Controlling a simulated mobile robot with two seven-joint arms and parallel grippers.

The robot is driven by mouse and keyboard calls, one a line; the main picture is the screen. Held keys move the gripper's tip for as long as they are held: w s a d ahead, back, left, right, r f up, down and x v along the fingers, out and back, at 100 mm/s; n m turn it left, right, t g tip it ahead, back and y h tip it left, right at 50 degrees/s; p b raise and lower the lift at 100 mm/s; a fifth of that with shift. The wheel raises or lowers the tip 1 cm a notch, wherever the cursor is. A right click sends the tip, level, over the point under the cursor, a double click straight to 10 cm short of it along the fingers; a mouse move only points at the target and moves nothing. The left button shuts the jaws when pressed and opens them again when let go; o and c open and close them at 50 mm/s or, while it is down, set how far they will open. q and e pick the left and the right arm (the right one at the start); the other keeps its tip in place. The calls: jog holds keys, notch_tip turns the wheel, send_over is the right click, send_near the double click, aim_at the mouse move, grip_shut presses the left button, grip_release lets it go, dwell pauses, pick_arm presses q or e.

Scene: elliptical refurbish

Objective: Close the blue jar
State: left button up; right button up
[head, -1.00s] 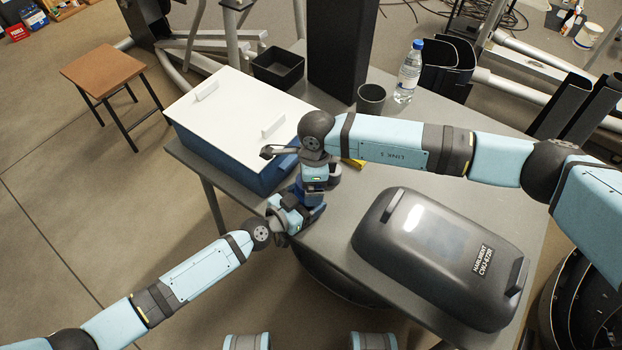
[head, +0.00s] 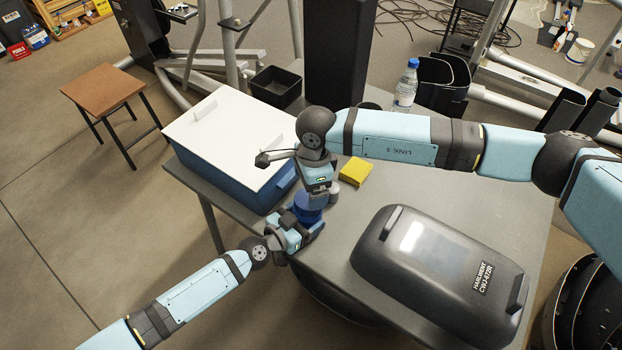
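The blue jar (head: 307,209) stands on the grey table near its front left edge, partly hidden by both grippers. My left gripper (head: 306,230) is at the jar's near side, low by the table; whether its fingers touch the jar is hidden. My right gripper (head: 324,197) points down from above at the jar's top right. Its fingertips are small and partly hidden, so I cannot tell whether they hold anything. I cannot make out a separate lid.
A blue box with a white lid (head: 232,135) sits left of the jar. A yellow block (head: 356,171) lies to the right. A large dark case (head: 440,270) fills the front right of the table. A water bottle (head: 405,88) and black tray (head: 276,87) stand behind.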

jog(key=n, duration=0.1)
jog(key=r+n, duration=0.1)
jog(key=n, duration=0.1)
jog(key=shift+w+r+n, duration=0.1)
jog(key=shift+r+n, duration=0.1)
jog(key=shift+n, duration=0.1)
jog(key=n, duration=0.2)
jog(key=r+n, duration=0.1)
jog(key=shift+d+n, duration=0.1)
jog(key=shift+n, duration=0.3)
jog(key=shift+s+a+f, duration=0.1)
jog(key=shift+a+f, duration=0.05)
jog(key=shift+f, duration=1.85)
jog(key=shift+s+a+f, duration=0.1)
jog(key=shift+f, duration=1.85)
jog(key=c, duration=0.9)
jog(key=shift+m, duration=0.8)
jog(key=shift+c, duration=0.2)
jog(key=o, duration=1)
